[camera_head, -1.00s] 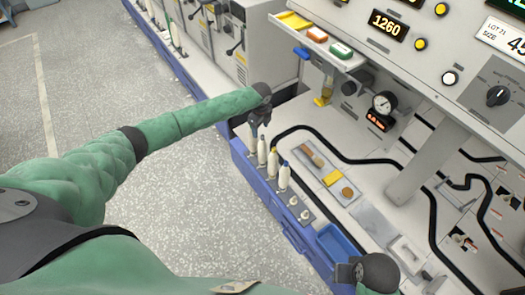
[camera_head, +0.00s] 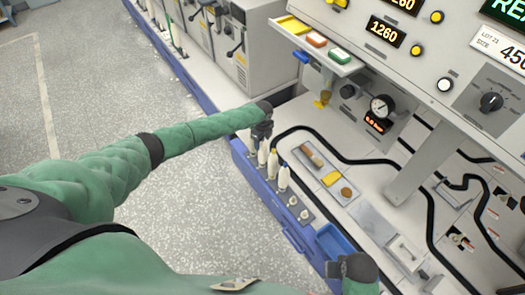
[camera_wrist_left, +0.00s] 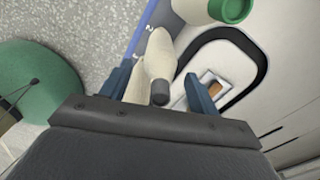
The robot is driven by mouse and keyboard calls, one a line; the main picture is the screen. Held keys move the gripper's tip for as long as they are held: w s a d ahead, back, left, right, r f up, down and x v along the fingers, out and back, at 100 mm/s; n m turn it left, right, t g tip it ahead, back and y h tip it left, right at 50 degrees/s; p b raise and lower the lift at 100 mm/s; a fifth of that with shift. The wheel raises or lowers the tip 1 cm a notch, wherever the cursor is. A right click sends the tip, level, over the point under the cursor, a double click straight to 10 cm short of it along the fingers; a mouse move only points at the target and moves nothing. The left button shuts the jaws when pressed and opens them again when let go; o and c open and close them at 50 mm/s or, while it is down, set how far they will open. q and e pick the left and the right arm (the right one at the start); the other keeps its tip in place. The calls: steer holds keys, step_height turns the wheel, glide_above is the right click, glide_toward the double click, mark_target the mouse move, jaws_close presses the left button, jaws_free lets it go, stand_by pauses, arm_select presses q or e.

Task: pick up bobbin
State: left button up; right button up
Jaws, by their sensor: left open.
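Several cream bobbins stand upright in a row on a rack along the bench's left edge. My left gripper (camera_head: 262,133) is open at the far end of the row and partly hides the bobbins there. In the left wrist view, a cream bobbin with a dark tip (camera_wrist_left: 158,58) lies between the fingers of that gripper (camera_wrist_left: 158,90). Another pale bobbin is partly hidden beside it. My right gripper (camera_head: 336,268) is at the bottom; its jaws are unclear.
A blue bin (camera_head: 333,240) sits at the near end of the row. A tray (camera_head: 322,172) with small items lies right of the bobbins. A green-capped item (camera_wrist_left: 232,10) shows in the wrist view.

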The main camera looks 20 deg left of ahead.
arm_select(q)
jaws_close()
steer(key=shift+r, duration=0.1)
